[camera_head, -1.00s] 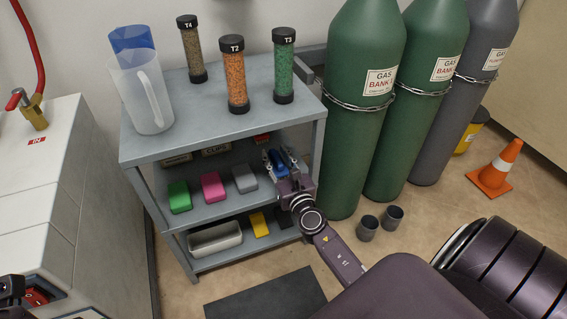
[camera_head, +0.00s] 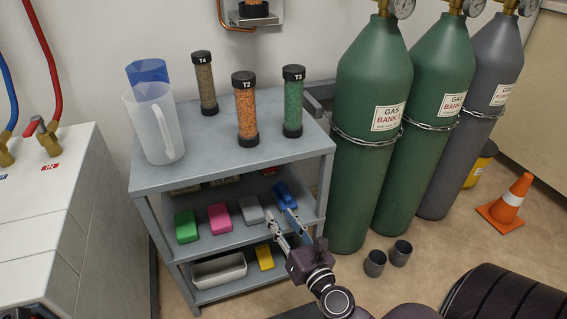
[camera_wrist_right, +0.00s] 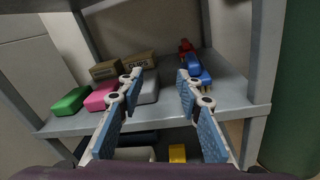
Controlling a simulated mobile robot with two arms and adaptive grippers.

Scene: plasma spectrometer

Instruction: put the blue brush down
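The blue brush (camera_head: 284,194) lies on the middle shelf (camera_head: 232,219) of the grey rack, at its right end beside a grey block. It also shows in the right wrist view (camera_wrist_right: 195,69), resting on the shelf beyond the right finger. My right gripper (camera_head: 281,214) is in front of the shelf. Its two blue-padded fingers are spread apart with nothing between them, as the right wrist view (camera_wrist_right: 160,78) shows. In the head view the right fingertip overlaps the brush's near end; the wrist view shows the brush outside the fingers. My left gripper is not in view.
Green (camera_head: 186,227), pink (camera_head: 219,218) and grey (camera_head: 250,210) blocks line the middle shelf. Boxes and a red item (camera_wrist_right: 185,45) stand behind. A white tray (camera_head: 219,270) and yellow block (camera_head: 264,257) are below. Gas cylinders (camera_head: 365,140) stand close on the right.

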